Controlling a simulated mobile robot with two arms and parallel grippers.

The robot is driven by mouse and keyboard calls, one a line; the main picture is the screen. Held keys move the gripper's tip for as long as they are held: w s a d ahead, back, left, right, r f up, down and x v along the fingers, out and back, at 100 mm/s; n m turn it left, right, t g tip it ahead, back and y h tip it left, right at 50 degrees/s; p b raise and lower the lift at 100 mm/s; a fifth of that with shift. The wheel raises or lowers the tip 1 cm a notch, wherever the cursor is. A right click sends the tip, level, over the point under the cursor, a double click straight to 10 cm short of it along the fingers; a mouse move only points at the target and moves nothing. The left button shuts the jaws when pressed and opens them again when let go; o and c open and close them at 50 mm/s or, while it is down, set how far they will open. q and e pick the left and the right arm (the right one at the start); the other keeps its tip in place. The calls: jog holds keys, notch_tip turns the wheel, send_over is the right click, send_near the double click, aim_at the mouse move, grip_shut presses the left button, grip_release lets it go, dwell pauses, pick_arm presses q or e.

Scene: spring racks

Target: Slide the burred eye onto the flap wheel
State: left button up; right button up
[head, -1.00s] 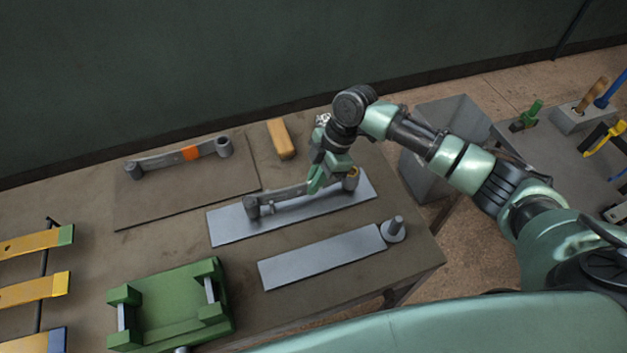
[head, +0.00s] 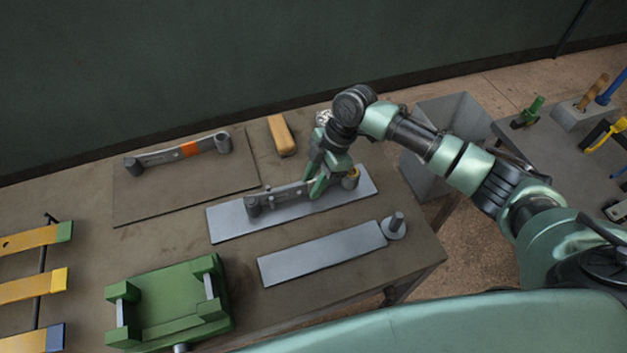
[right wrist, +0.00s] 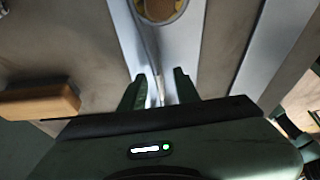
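A grey spring leaf (head: 282,194) stands on edge on the upper grey plate (head: 228,225), with a round eye at each end. Its right eye (head: 350,180) has a yellowish-brown rim and looks like the burred eye; it also shows at the top of the right wrist view (right wrist: 160,8). My right gripper (head: 319,186) is low over the leaf, close to that eye. In the right wrist view its fingers (right wrist: 159,92) are apart, with the leaf's thin edge between them. A short upright grey post on a round base (head: 396,226), apparently the flap wheel, stands at the lower plate's right end. My left gripper is not in view.
A second leaf with an orange band (head: 165,156) lies on a dark mat at the back. A tan block (head: 281,135) lies nearby. A green fixture (head: 168,305) stands at front left, beside yellow leaves on a rack (head: 32,288). A grey bin (head: 440,120) stands beyond the table's right edge.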

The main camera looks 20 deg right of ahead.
jog(key=shift+d+f, duration=0.1)
jog(key=shift+f, duration=0.1)
jog(key=b+v, duration=0.1)
jog(key=v, duration=0.7)
jog(key=shift+b, duration=0.4)
jog(key=shift+r, duration=0.1)
